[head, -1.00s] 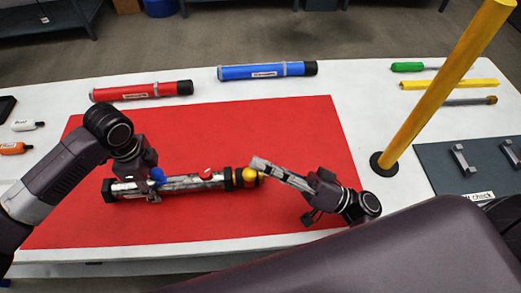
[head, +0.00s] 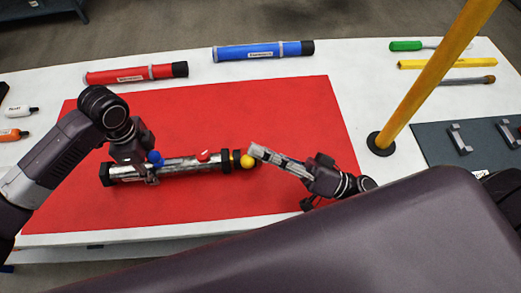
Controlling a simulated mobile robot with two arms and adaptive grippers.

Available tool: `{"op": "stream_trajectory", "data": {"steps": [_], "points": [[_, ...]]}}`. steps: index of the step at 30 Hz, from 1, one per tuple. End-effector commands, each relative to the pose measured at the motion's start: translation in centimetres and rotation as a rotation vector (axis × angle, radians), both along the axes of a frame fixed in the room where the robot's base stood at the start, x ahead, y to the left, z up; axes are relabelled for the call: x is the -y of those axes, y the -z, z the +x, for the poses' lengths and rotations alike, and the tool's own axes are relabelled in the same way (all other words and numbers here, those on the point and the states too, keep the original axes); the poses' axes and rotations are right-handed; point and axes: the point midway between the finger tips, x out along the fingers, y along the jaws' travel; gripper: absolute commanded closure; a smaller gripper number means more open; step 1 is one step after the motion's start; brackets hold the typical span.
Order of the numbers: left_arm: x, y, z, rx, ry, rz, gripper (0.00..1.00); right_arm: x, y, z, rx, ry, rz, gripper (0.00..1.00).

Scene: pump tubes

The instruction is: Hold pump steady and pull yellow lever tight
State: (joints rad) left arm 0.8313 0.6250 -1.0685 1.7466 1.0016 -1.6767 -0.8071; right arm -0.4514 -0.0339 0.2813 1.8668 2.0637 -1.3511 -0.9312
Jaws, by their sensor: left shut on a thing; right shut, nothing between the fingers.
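The pump (head: 182,168) is a silver tube with black ends, lying on the red mat (head: 255,110). It has a blue knob (head: 154,158) near its left part and a red piece (head: 203,155) on top. The yellow knob (head: 247,162), seemingly the lever's end, is at the pump's right end. My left gripper (head: 150,177) is shut on the pump body near its left end; its fingers are partly hidden. My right gripper (head: 254,150) is shut and empty, its tip right beside the yellow knob. I cannot tell whether they touch.
A red tube (head: 137,75) and a blue tube (head: 264,51) lie behind the mat. A yellow post (head: 425,85) stands to the right, near a grey board with handles (head: 440,150). Tools lie at the back right, small bottles (head: 18,112) at the left. The mat behind the pump is clear.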

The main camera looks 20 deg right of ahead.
Motion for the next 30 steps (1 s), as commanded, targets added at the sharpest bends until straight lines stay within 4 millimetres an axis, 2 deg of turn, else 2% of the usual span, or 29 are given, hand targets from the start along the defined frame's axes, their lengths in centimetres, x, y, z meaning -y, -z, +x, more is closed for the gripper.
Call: {"op": "stream_trajectory", "data": {"steps": [6, 7, 12, 18, 23, 30], "points": [[0.0, 0.0, 0.0, 0.002, 0.000, -0.001, 1.00, 1.3, -3.1, 2.4, 0.012, 0.004, -0.001, 1.00], [0.0, 0.0, 0.0, 0.002, 0.000, -0.001, 1.00, 2.1, -2.2, 1.7, 0.000, 0.005, -0.001, 1.00], [0.0, 0.0, 0.0, 0.002, 0.001, 0.000, 1.00, 5.3, -0.7, -0.3, 0.002, 0.005, 0.001, 1.00], [0.0, 0.0, 0.0, 0.002, 0.002, 0.000, 1.00, 8.0, 0.5, -1.9, 0.004, 0.004, 0.002, 1.00], [0.0, 0.0, 0.0, 0.001, 0.002, 0.001, 1.00, 8.9, 0.9, -2.5, 0.008, 0.005, 0.004, 1.00], [0.0, 0.0, 0.0, 0.001, 0.002, 0.002, 1.00, 9.1, 0.9, -2.6, 0.008, 0.005, 0.004, 1.00]]}}
